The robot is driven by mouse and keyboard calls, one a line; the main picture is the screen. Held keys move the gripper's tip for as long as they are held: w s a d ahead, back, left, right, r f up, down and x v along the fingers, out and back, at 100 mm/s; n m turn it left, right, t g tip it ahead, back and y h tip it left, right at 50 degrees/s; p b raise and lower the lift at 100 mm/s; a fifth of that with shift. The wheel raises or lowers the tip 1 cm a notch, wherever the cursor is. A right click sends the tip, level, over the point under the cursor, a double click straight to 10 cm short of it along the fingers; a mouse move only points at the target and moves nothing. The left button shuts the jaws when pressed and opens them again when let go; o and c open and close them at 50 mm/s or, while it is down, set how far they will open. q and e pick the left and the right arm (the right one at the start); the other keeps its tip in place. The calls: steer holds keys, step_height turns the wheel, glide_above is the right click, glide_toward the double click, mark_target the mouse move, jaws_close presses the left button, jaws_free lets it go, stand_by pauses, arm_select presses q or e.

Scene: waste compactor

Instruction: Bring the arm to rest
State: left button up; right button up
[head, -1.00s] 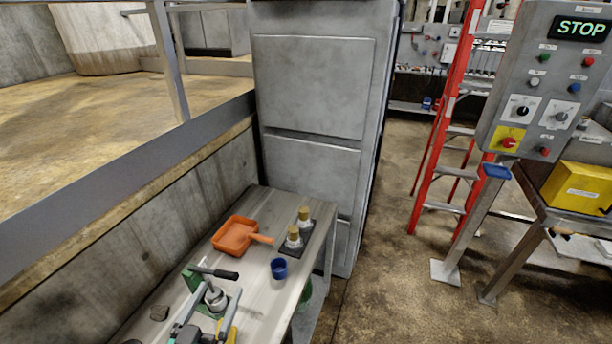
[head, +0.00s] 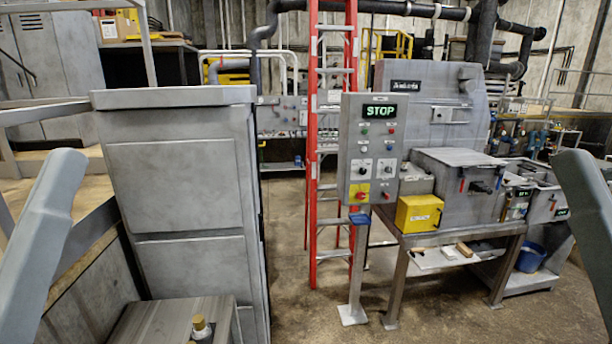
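A pale blue-grey link of my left arm (head: 48,215) rises along the left edge of the head view. A matching link of my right arm (head: 584,205) stands at the right edge. Both links are cut off by the picture edges. Neither gripper is in view, so what they hold or touch is hidden.
A grey metal cabinet (head: 185,165) stands at left. Below it is a bench corner (head: 160,325) with a gold-capped bottle (head: 200,328). A red ladder (head: 315,130) and a control panel (head: 373,150) reading STOP stand mid-view. A yellow box (head: 418,213) sits at right. Floor between is open.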

arm_select(q)
step_height(320, 180, up, 18)
steer(key=p, duration=1.5)
step_height(320, 180, down, 42)
steer(key=b, duration=4.2)
steer(key=shift+r, duration=0.15)
steer(key=shift+c, duration=0.2)
steer(key=c, duration=0.5)
